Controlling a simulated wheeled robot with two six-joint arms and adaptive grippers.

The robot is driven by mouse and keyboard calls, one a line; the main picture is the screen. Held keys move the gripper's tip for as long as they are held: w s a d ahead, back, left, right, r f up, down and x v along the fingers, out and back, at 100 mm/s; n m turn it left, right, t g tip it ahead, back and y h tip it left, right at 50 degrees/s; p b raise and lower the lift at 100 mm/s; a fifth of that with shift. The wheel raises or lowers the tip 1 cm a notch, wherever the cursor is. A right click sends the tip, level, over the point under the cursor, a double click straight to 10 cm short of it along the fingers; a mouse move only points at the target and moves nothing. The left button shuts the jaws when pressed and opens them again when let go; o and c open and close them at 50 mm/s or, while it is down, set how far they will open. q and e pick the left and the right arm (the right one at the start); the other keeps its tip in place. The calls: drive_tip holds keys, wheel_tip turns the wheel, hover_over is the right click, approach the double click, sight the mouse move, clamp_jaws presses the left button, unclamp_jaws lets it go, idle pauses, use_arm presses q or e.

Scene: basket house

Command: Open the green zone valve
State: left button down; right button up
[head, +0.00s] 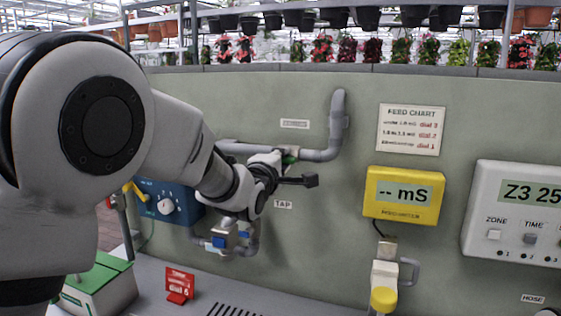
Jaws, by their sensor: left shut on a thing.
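The green zone valve (288,159) shows as a small patch of green on the grey pipe (320,154) that runs along the green-grey wall panel. My left gripper (290,168) is at this valve, its jaws shut on the valve's handle. The gripper and wrist cover most of the valve, so the handle's angle cannot be told. My right gripper is not in view.
A blue-handled tap (218,242) is below my left wrist, and a blue dial box (166,205) is left of it. A yellow meter (403,196) and white timer box (518,212) are on the wall. A red sign (179,286) stands on the bench.

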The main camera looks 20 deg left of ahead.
use_arm(q)
drive_tip(key=shift+r, duration=0.25)
drive_tip(key=c, duration=1.2)
unclamp_jaws()
drive_tip(key=shift+w, duration=0.1)
drive_tip(key=shift+w+d+f, duration=0.2)
drive_tip(key=s, duration=0.7)
drive_tip(key=shift+s+a, duration=0.15)
drive_tip(key=shift+s, duration=0.1)
drive_tip(key=shift+f, duration=0.1)
